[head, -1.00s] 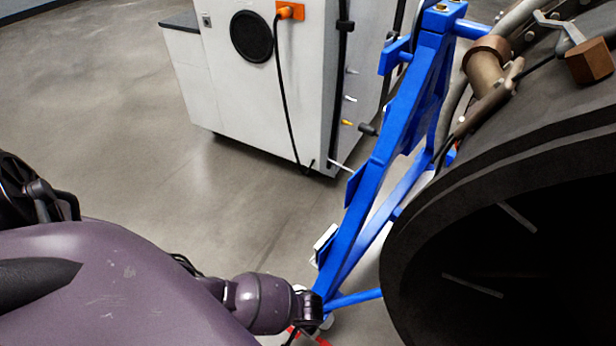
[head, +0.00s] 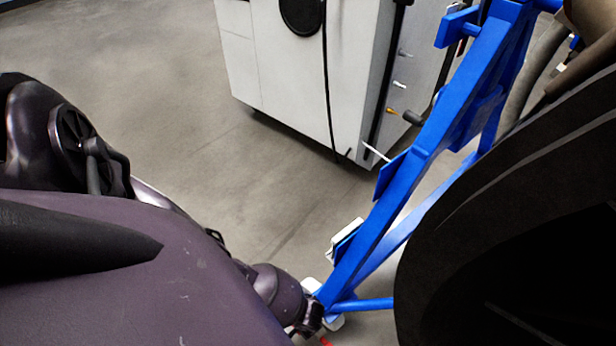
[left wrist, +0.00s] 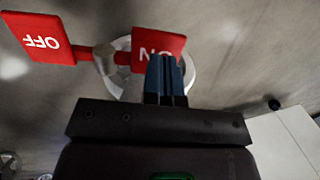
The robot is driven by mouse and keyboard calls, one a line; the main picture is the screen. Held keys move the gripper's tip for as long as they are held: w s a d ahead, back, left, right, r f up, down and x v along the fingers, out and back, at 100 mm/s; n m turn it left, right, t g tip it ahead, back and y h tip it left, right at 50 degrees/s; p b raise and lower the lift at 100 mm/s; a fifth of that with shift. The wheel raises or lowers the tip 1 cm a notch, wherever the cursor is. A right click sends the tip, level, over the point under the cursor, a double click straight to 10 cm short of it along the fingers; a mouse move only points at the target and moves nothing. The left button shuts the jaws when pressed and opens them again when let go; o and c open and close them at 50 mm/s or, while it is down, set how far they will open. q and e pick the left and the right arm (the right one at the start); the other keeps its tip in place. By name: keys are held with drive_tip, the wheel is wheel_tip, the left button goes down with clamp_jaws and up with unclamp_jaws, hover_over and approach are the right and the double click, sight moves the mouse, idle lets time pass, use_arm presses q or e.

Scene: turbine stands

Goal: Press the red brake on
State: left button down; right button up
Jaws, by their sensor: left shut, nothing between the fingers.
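The red brake shows in the left wrist view as two red pedals joined by a red bar. The ON pedal (left wrist: 172,41) is at the top middle, and the OFF pedal (left wrist: 42,38) is at the upper left, its letters upside down. My left gripper (left wrist: 164,62) is shut and empty, its blue fingertips overlapping the lower edge of the ON pedal and hiding part of its letters. I cannot tell whether they touch it. In the head view my left wrist is low by the stand's foot, and only a sliver of red (head: 326,341) shows there. My right gripper is not in view.
The blue turbine stand (head: 385,215) rises beside my left arm. The large dark round turbine casing (head: 440,250) fills the right side. A white cabinet (head: 290,80) stands behind. A white wheel (left wrist: 189,72) sits behind the ON pedal. Grey floor is clear at left.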

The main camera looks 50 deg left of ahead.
use_arm(q)
drive_tip(key=shift+x, duration=0.85)
drive_tip(key=shift+b, duration=0.35)
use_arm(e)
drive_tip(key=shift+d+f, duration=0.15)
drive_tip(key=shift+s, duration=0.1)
use_arm(q)
drive_tip(key=shift+s+a+f+h+b, duration=0.2)
drive_tip(key=shift+a+f+h+b, duration=0.15)
drive_tip(key=shift+f+h, duration=0.2)
drive_tip(key=shift+a+f+b, duration=0.2)
drive_tip(key=shift+a+f, duration=0.05)
drive_tip(key=shift+f, duration=0.25)
drive_tip(key=shift+a+f+b, duration=0.2)
drive_tip(key=shift+a+f, duration=0.05)
drive_tip(key=shift+f, duration=0.2)
drive_tip(key=shift+w+a, duration=0.1)
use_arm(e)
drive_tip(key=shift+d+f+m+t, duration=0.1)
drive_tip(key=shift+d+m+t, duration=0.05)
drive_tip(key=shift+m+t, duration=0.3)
